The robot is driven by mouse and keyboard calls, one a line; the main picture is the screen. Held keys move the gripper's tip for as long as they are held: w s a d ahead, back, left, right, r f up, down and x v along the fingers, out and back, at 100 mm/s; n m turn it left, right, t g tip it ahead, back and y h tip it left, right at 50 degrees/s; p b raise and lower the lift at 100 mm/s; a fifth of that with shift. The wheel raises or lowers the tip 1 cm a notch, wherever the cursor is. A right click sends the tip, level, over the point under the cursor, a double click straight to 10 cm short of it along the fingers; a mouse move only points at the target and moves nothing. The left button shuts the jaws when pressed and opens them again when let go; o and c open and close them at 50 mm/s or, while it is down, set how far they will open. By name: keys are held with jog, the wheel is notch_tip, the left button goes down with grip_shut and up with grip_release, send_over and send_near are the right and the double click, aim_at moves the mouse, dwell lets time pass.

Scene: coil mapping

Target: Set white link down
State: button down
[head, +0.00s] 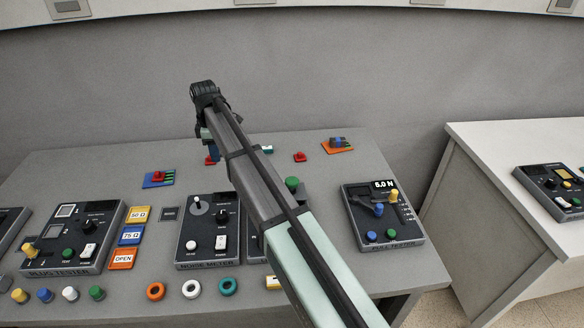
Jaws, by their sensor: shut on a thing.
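My gripper (207,134) is at the far left end of my arm, above the back of the grey bench. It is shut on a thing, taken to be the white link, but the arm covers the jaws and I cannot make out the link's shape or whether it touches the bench. A red piece (210,161) shows just below the gripper. A small white and teal piece (267,149) lies at the back, right of the arm, partly hidden.
The grey bench (110,160) holds a red-topped blue board (158,179), a red piece (299,157), an orange board (338,145), the noise meter (193,248) and the pull tester (383,216). Coloured rings, including a white ring (192,289), lie along the front. The back left is clear.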

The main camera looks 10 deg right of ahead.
jog(key=w+d+m, duration=0.2)
jog(key=w+d, duration=0.2)
jog(key=d, duration=0.8)
jog(key=n, duration=0.2)
send_over(323, 175)
jog(key=shift+f, duration=4.9)
jog(key=shift+f, duration=0.15)
jog(key=c, duration=0.8)
grip_release()
jog(key=shift+c, duration=0.2)
